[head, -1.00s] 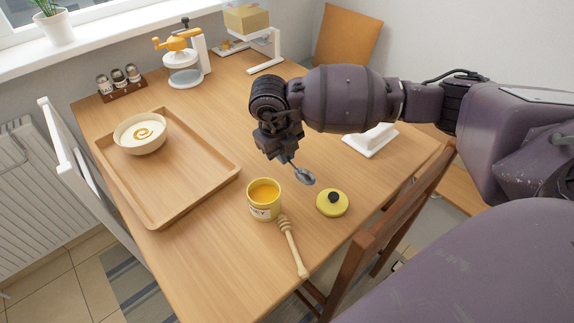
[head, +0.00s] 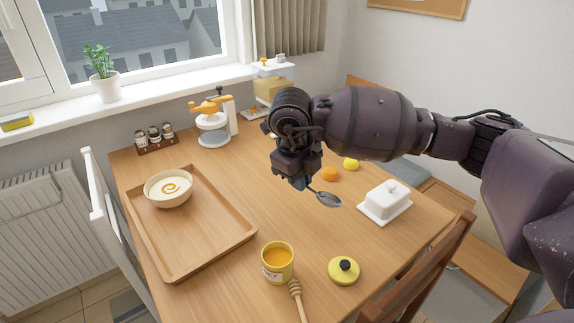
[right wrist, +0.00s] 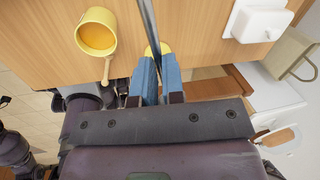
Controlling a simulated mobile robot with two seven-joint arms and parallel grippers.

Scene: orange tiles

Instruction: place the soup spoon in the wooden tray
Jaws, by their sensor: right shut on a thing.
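The soup spoon (head: 326,199) is metal and is held by my right gripper (head: 303,183) above the table, its bowl pointing down to the right in the head view. In the right wrist view its thin handle (right wrist: 149,28) runs up from between the blue fingertips (right wrist: 158,72), which are shut on it. The wooden tray (head: 205,255) lies on the left side of the table, to the left of my right gripper, with a bowl of cream soup (head: 169,188) at its back left. The rest of the tray is bare. My left gripper is not in view.
A honey jar (head: 278,263), a honey dipper (head: 297,300) and a yellow lid (head: 344,270) stand near the front. A white butter dish (head: 385,202) is at right. A juicer (head: 213,123) and shakers (head: 154,138) stand at the back. Table between tray and spoon is clear.

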